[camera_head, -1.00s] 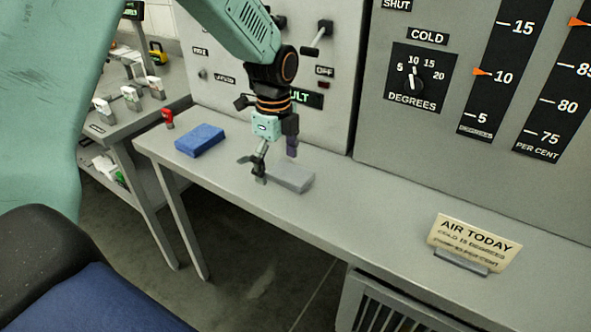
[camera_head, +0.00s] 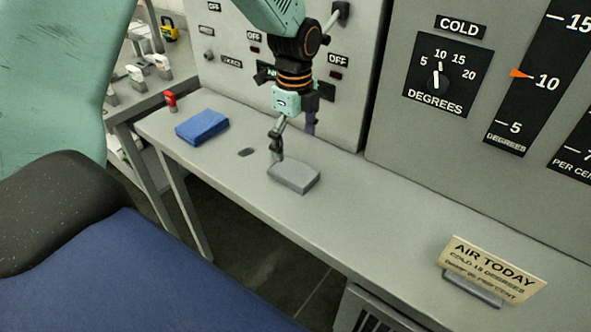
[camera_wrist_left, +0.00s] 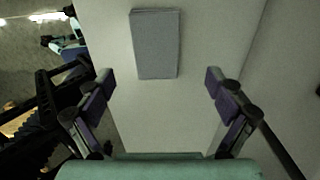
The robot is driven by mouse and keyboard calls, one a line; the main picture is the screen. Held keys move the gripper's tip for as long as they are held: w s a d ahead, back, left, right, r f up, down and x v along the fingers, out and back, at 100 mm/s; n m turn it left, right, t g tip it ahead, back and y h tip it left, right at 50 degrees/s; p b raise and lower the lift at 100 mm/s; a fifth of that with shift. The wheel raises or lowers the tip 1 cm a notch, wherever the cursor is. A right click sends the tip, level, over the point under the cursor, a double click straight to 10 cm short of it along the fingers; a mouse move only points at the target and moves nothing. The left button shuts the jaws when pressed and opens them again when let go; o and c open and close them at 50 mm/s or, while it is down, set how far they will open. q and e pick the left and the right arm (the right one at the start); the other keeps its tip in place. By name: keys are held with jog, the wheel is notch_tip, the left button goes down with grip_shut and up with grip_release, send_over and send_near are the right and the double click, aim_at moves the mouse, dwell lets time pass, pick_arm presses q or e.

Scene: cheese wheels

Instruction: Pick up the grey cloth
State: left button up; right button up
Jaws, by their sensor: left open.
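The grey cloth (camera_head: 294,177) is a folded, flat block lying on the grey shelf (camera_head: 345,215) in the head view. It also shows in the left wrist view (camera_wrist_left: 156,44), at the top and a little left of the midline between the fingers. My left gripper (camera_head: 293,145) points down just above and behind the cloth, and appears apart from it. In the left wrist view my left gripper (camera_wrist_left: 160,84) is open and empty, its two fingers spread wider than the cloth. My right gripper is not in view.
A blue folded cloth (camera_head: 202,127) lies to the left on the shelf, with a small red object (camera_head: 170,101) behind it. A sign reading AIR TODAY (camera_head: 490,267) stands at the right. The panel with dials (camera_head: 440,80) rises behind. The shelf between cloth and sign is clear.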

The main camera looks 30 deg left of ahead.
aim_at(294, 171)
pick_arm(q)
jog(key=f, duration=0.6)
jog(key=shift+s+f, duration=0.35)
jog(key=shift+s, duration=0.05)
jog(key=shift+d+f+b, duration=0.25)
jog(key=shift+f+b, duration=0.05)
jog(key=shift+f, duration=0.05)
jog(key=shift+w+a, duration=0.1)
jog(key=shift+a, duration=0.1)
jog(key=shift+c, duration=1.2)
jog(key=c, duration=0.9)
